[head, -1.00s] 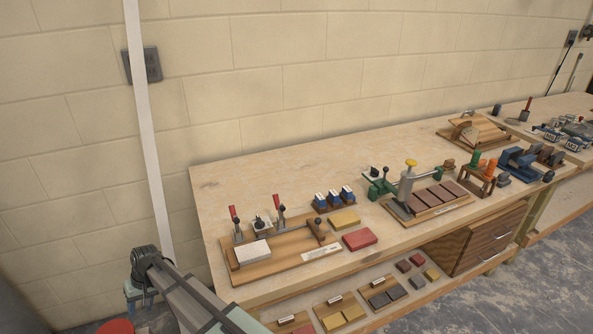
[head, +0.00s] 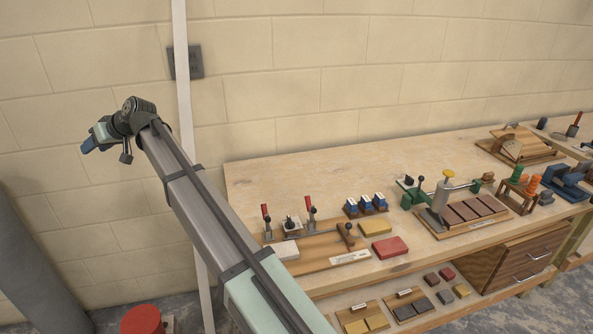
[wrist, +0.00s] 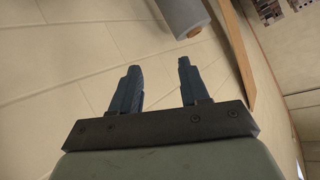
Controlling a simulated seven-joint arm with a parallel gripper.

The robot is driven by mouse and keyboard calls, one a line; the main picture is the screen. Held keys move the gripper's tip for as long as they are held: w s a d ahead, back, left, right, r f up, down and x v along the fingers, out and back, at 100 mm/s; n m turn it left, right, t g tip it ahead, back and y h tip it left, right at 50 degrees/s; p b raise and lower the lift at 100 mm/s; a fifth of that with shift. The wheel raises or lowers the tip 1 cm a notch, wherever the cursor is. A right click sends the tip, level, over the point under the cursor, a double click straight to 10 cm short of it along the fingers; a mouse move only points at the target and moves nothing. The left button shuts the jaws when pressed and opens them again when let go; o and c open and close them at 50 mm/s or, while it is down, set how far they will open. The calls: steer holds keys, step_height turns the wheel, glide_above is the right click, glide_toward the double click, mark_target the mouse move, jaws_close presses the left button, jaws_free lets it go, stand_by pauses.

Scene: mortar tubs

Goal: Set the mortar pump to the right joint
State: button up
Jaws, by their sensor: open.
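A grey metal cylinder with a yellow knob (head: 445,190), which looks like the mortar pump, stands on a wooden board (head: 473,226) on the bench. The board holds a row of brown bricks (head: 474,208) with gaps between them; the cylinder stands toward the left of the row. A green lever part (head: 412,192) is beside it. My gripper (head: 88,146) is raised at the left in front of the wall, far from the pump. In the wrist view my gripper (wrist: 158,75) has its two blue fingers apart with nothing between them.
The bench (head: 290,180) also holds a clamp board (head: 318,256), yellow and red blocks (head: 389,247), blue-white items (head: 366,205) and orange-green pieces (head: 517,185). A white vertical strip (head: 186,130) and a red round top (head: 141,320) are near my arm.

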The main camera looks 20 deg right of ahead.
steer(key=w+d+r+t, duration=0.2)
steer(key=w+d+r, duration=0.2)
steer(key=d+r, duration=0.6)
steer(key=w+d+f+m+h, duration=0.1)
steer(key=d+f+h, duration=0.15)
steer(key=d, duration=1.05)
steer(key=w+d+f+m+g+h, duration=0.1)
steer(key=w+d+f+h, duration=0.15)
steer(key=d, duration=1.05)
steer(key=w+d+f+m+h, duration=0.1)
steer(key=d+f, duration=0.2)
steer(key=d, duration=1)
steer(key=m+g+h, duration=0.5)
steer(key=m+g, duration=0.1)
steer(key=m, duration=0.1)
glide_toward(422, 177)
steer(key=shift+w+d+f, duration=0.2)
steer(key=shift+w+d, duration=0.1)
steer(key=shift+d, duration=0.1)
step_height(422, 177, down, 13)
steer(key=shift+r, duration=0.1)
steer(key=shift+c, duration=0.4)
